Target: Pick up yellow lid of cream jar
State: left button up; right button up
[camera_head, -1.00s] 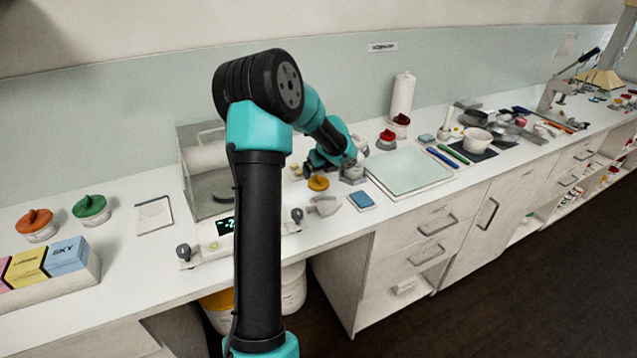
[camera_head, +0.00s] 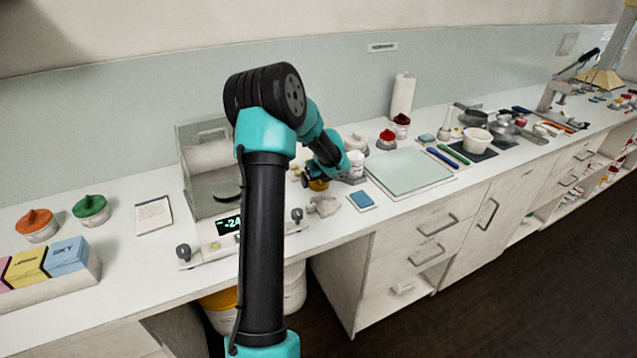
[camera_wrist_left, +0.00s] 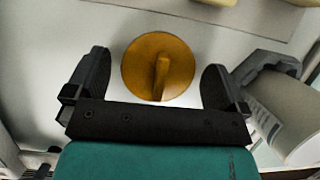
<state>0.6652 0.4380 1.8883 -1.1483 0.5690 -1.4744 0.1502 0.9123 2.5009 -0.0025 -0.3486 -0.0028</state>
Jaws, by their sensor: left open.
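The yellow lid (camera_wrist_left: 158,66) is an orange-yellow disc with a raised ridge handle, seen from above in the left wrist view. In the head view the yellow lid (camera_head: 318,185) is partly hidden by my left gripper (camera_head: 313,178). In the left wrist view my left gripper (camera_wrist_left: 157,82) is open, with one finger on each side of the lid and visible gaps between them. Its height above the lid is hard to judge. The jar body is not visible under the lid in the wrist view. My right gripper is not in view.
A white cup (camera_wrist_left: 280,110) in a grey holder stands close to the right finger. The balance (camera_head: 228,226) is left of the gripper, and a blue pad (camera_head: 362,199) is to its right. Orange-lidded (camera_head: 36,222) and green-lidded (camera_head: 91,208) jars stand far left.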

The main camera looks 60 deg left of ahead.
pick_arm(q)
jog(key=shift+c, duration=0.4)
jog(key=c, duration=0.7)
jog(key=shift+r, duration=0.1)
notch_tip(320, 180, up, 10)
jog(key=shift+f, duration=0.1)
dwell(0.3)
jog(key=w+d+r, duration=0.1)
jog(key=w+r, duration=0.1)
jog(key=w, duration=0.4)
jog(key=w+d+r, duration=0.2)
jog(key=w, duration=0.5)
jog(key=shift+w+d, duration=0.1)
